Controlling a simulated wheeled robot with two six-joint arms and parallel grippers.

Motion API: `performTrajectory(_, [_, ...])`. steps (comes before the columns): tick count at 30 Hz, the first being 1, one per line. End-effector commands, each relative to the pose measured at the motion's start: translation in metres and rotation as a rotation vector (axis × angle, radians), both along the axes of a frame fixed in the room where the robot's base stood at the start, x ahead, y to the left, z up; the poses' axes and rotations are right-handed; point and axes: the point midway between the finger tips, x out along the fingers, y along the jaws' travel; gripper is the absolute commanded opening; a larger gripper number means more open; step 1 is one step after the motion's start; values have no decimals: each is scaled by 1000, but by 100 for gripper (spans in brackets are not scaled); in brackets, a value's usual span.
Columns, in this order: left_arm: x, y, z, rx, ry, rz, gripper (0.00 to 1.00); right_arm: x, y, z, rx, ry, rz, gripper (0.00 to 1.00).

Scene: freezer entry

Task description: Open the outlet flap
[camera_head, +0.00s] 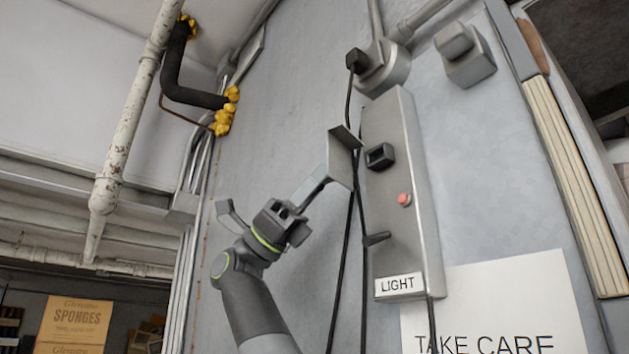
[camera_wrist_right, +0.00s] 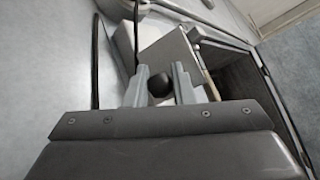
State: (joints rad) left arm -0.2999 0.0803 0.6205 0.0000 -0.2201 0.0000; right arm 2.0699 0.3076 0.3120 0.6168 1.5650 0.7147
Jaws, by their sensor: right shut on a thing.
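A thin grey plate (camera_head: 341,159), which looks like the outlet flap, stands out to the left of the grey control box (camera_head: 408,230) in the head view. It also shows ahead of the fingers in the wrist view (camera_wrist_right: 172,58). My right gripper (camera_head: 312,188) reaches up to the plate from the lower left. The plate's hinge cannot be made out. My left gripper is not in view.
The box carries a black fitting (camera_head: 380,156), a red button (camera_head: 404,199), a black lever (camera_head: 377,238) and a LIGHT label (camera_head: 399,284). Black cables (camera_head: 347,240) hang beside it. A white TAKE CARE sign (camera_head: 500,310) is lower right.

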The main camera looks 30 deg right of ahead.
Motion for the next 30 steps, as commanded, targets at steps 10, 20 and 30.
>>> performTrajectory(10, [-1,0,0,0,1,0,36,1,-2,-1,2,-1,-21,0])
performTrajectory(20, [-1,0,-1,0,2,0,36,1,-1,-2,2,-2,-21,23])
performTrajectory(30, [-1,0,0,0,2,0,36,1,-1,-1,1,-1,-20,30])
